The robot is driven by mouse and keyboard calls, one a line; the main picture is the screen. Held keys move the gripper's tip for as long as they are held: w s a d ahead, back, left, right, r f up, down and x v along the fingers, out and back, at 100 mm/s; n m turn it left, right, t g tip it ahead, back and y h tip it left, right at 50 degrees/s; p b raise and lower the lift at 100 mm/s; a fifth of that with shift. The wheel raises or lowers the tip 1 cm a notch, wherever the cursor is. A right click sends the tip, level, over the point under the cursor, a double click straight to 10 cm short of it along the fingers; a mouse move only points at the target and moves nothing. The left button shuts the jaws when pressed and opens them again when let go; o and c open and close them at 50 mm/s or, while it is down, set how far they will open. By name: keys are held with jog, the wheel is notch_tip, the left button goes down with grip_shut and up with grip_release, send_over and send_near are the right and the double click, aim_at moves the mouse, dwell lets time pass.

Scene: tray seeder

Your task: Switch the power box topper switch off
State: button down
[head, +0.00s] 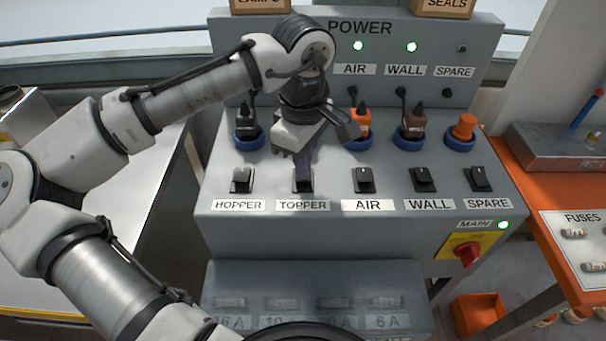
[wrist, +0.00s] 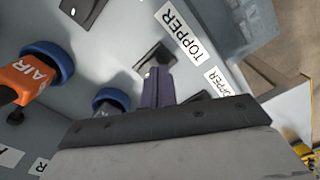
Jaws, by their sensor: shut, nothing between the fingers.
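The power box (head: 330,232) is a grey console with a row of black rocker switches. The topper switch (head: 303,186) sits above the TOPPER label, second from the left. In the wrist view the topper switch (wrist: 153,56) is beside its label. My gripper (head: 304,172) is shut and empty, pointing down with its fingertips at the upper edge of this switch. In the wrist view my gripper (wrist: 157,75) overlaps part of the switch. I cannot tell whether the tips touch it or which way it is tipped. The topper lamp is hidden behind my arm.
The hopper switch (head: 242,180) and air switch (head: 364,180) flank it closely. Plugs stand behind the row, including the orange air plug (head: 359,122). The air lamp (head: 358,45) and wall lamp (head: 412,46) glow green. A red main switch (head: 467,254) is at lower right.

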jog(key=shift+f+b, duration=0.5)
jog(key=shift+f, duration=0.35)
dwell(0.3)
notch_tip(320, 180, up, 7)
jog(key=p, duration=0.7)
jog(key=shift+s, duration=0.1)
dwell(0.6)
